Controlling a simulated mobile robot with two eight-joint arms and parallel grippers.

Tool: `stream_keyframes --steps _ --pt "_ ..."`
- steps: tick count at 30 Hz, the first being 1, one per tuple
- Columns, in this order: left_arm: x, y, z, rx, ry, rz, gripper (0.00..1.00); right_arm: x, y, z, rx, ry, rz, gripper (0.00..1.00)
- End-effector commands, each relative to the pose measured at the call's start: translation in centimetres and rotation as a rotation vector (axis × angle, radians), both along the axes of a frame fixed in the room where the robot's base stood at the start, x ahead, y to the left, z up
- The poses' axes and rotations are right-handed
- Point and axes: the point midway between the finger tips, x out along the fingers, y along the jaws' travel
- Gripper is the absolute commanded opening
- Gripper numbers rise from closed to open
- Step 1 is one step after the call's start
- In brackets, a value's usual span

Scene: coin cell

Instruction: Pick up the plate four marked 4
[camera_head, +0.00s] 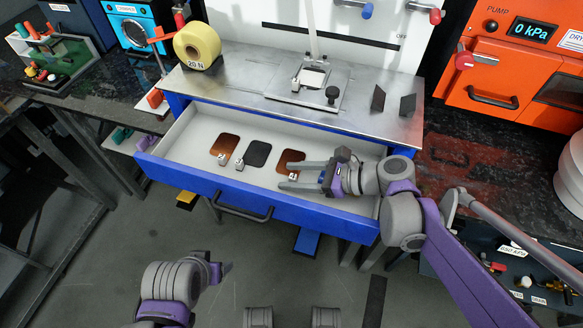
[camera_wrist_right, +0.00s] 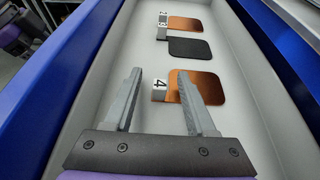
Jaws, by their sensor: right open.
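Plate four is a copper-coloured plate (camera_head: 291,156) lying flat at the right of the row in the open drawer (camera_head: 328,150), with a white tag marked 4 at its near edge. It also shows in the right wrist view (camera_wrist_right: 214,90), its tag block (camera_wrist_right: 159,86) on its left side. My right gripper (camera_head: 283,175) is open and empty over the drawer, its fingers pointing left on either side of the tag. One finger overlaps the plate; whether they touch is unclear. My left gripper (camera_head: 226,268) is low in front of the drawer; its jaw state does not show clearly.
A black plate (camera_head: 258,152) and another copper plate (camera_head: 227,143) lie left of plate four, each with a tag. The blue drawer front (camera_head: 240,198) and handle border the near side.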

Motion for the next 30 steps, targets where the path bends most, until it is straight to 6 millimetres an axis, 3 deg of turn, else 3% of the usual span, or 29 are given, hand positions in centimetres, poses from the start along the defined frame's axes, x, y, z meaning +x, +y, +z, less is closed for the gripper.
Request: stream_keyframes --steps 10,20,30 --pt "0.02 0.00 -0.24 0.000 0.001 0.000 0.69 0.30 0.93 -0.41 -0.001 -0.001 -0.001 0.56" --pt "0.02 0.00 -0.24 0.000 0.001 0.000 0.69 0.30 0.91 -0.40 0.000 -0.001 -0.001 0.00" --pt "0.02 0.00 -0.24 0.000 0.001 0.000 0.69 0.30 0.91 -0.40 0.000 -0.001 -0.001 0.00"
